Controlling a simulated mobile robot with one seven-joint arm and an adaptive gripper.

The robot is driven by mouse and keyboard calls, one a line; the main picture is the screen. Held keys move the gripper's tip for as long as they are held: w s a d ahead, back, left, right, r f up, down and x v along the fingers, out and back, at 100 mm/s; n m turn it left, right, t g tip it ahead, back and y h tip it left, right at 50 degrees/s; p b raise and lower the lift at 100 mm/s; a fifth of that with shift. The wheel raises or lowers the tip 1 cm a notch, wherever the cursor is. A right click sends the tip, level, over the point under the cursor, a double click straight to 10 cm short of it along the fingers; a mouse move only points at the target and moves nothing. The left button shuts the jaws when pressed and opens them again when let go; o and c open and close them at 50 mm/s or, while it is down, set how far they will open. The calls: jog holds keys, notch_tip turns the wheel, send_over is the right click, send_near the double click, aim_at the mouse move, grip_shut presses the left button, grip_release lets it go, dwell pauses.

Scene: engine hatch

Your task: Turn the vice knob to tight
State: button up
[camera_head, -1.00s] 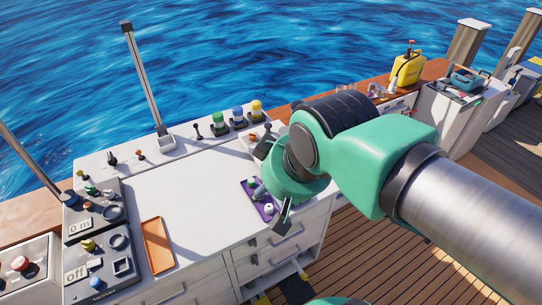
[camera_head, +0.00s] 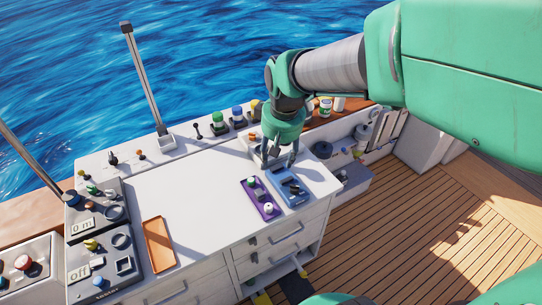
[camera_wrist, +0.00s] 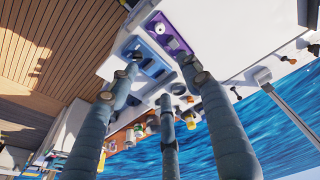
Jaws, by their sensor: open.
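I cannot tell for sure which part is the vice knob. A small orange-topped knob (camera_head: 253,137) stands at the back right of the white worktop, just left of my gripper in the head view. A blue tray (camera_head: 290,187) with dark parts on it lies at the worktop's right end, below my gripper. My gripper (camera_head: 283,159) points down over this corner with its fingers spread and empty. In the wrist view, the open fingers (camera_wrist: 160,72) frame the blue tray (camera_wrist: 148,64) and a small patch of white worktop. Contact is not visible.
A purple tray (camera_head: 260,198) with a white-topped knob lies left of the blue tray. An orange tray (camera_head: 159,244) lies farther left. Several coloured buttons (camera_head: 238,117) line the back edge. The middle of the white worktop (camera_head: 190,195) is clear.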

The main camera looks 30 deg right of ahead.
jog(key=w+d+f+g, duration=0.1)
jog(key=w+d+f, duration=0.4)
jog(key=d+f, duration=0.15)
jog(key=g+p, duration=0.1)
jog(key=g, duration=0.1)
send_over(295, 185)
notch_tip(295, 185, down, 9)
jog(key=shift+s+a+r+y, duration=0.1)
jog(key=shift+r+y, duration=0.1)
jog(key=shift+y, duration=0.1)
jog(key=shift+f, duration=0.1)
notch_tip(295, 185, down, 14)
jog(key=shift+r+b, duration=0.2)
jog(key=shift+b, duration=0.45)
jog(key=c, duration=1.1)
jog(key=shift+c, duration=0.2)
